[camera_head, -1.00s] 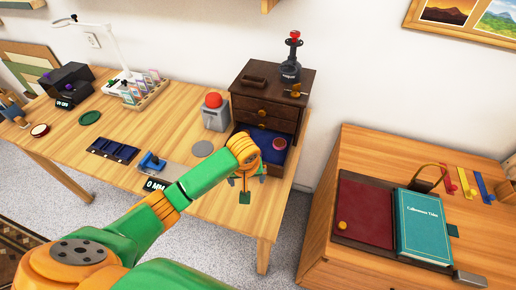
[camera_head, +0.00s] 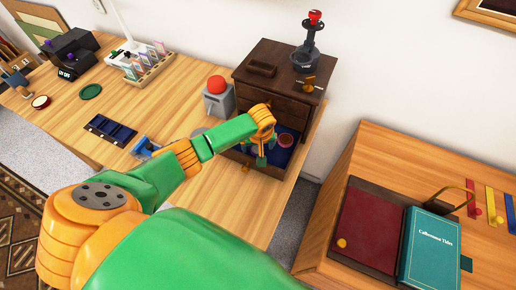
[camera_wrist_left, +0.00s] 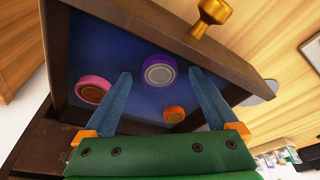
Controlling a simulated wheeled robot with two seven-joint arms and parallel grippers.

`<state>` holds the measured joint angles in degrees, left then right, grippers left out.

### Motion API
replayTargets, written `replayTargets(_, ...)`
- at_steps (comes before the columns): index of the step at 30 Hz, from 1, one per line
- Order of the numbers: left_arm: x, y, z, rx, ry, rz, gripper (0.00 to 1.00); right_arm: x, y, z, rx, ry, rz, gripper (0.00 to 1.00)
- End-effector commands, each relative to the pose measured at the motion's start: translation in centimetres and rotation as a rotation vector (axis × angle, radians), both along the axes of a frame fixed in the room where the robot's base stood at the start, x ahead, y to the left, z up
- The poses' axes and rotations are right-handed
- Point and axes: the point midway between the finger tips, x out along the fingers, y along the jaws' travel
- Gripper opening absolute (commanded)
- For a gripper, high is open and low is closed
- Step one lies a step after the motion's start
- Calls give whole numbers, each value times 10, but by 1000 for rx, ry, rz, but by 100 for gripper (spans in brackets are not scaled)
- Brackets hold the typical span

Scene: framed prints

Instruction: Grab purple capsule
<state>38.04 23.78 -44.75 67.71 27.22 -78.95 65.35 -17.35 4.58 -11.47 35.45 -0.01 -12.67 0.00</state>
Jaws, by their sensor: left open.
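The purple capsule (camera_wrist_left: 158,72) is a round disc with a grey centre, lying on the blue floor of an open drawer (camera_wrist_left: 195,38). It shows in the left wrist view between and beyond my left fingertips (camera_wrist_left: 160,80). My left gripper is open and empty, with no visible contact on the capsule. In the head view my left gripper (camera_head: 262,158) is over the open drawer and hides part of its inside. A pink capsule (camera_wrist_left: 92,88) lies left of the purple one and an orange capsule (camera_wrist_left: 174,115) lies nearer my right-hand finger. My right gripper is out of view.
The drawer belongs to a dark wooden cabinet (camera_head: 270,94) carrying a black, red-topped device (camera_head: 309,42). A grey box with a red dome (camera_head: 217,96) stands to its left. The drawer's wooden walls surround the capsules. A brass knob (camera_wrist_left: 212,14) sticks out from its front.

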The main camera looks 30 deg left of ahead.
Motion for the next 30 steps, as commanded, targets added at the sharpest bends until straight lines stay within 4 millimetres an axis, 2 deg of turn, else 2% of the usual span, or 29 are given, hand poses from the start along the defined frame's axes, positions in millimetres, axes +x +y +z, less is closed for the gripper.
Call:
replayTargets(3,0,0,1,0,0,-1,92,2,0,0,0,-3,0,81)
replayTargets(13,0,0,1,0,1,-1,3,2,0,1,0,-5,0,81)
replayTargets(20,0,0,2,-1,0,-1,1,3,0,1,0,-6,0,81)
replayTargets(23,0,-1,8,-1,-1,-1,1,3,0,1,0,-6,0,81)
replayTargets(27,0,-1,36,-2,-4,-2,1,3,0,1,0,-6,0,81)
replayTargets(30,-19,-1,59,-1,-2,-4,1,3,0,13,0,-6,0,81)
